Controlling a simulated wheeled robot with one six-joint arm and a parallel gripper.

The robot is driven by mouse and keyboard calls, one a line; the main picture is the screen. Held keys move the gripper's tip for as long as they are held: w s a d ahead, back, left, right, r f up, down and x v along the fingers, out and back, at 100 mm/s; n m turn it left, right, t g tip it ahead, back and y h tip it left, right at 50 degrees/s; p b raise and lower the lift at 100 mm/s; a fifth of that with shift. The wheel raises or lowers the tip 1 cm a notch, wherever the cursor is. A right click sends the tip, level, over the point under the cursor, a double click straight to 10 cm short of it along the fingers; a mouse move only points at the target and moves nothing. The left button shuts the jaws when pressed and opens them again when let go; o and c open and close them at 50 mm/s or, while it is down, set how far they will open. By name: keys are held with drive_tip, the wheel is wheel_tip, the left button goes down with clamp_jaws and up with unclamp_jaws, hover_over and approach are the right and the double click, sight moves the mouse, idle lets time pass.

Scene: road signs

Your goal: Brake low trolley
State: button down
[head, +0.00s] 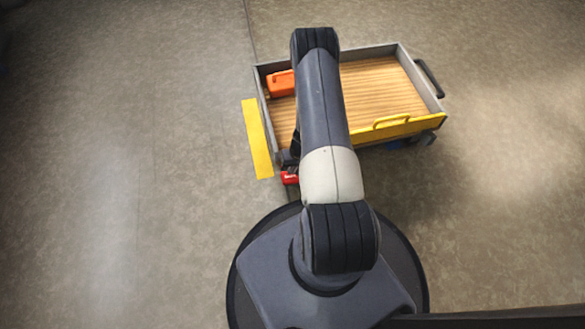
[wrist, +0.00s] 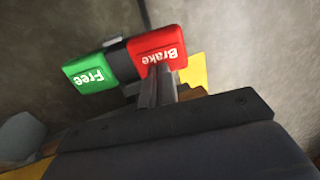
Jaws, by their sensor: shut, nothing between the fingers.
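The low trolley (head: 421,77) stands at the upper middle right in the head view, with grey walls, a wooden deck and a yellow near side. Its red Brake pedal (head: 290,177) shows at the near left corner, partly behind my arm. In the wrist view the red Brake pedal (wrist: 160,47) and the green Free pedal (wrist: 90,76) sit side by side on a dark mount. My gripper (wrist: 155,72) is shut and empty, its fingertips at the lower edge of the Brake pedal. I cannot tell whether they touch or press it. My arm hides the gripper in the head view.
An orange box (head: 281,84) lies in the trolley's far left corner. A yellow floor strip (head: 257,138) runs along the trolley's left side. A dark handle (head: 429,77) is on its right. Floor to the left and right is clear.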

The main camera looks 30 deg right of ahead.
sight(286, 173)
drive_tip(key=shift+w+a+f+b, duration=0.1)
drive_tip(key=shift+a+f+b, duration=0.25)
drive_tip(key=shift+b, duration=0.45)
drive_tip(key=shift+a, duration=0.25)
drive_tip(key=shift+w+a+f+h, duration=0.1)
drive_tip(key=shift+a+f+h, duration=0.2)
drive_tip(key=shift+h, duration=0.3)
drive_tip(key=shift+f, duration=0.15)
drive_tip(key=shift+a+f, duration=0.15)
drive_tip(key=shift+f, duration=0.1)
drive_tip(key=a+r+p, duration=0.1)
drive_tip(key=r+p, duration=0.1)
drive_tip(key=r, duration=0.5)
drive_tip(key=w+a+r+p, duration=0.1)
drive_tip(key=a+r+p, duration=0.1)
drive_tip(key=r, duration=0.5)
drive_tip(key=shift+p, duration=0.7)
drive_tip(key=shift+f, duration=0.1)
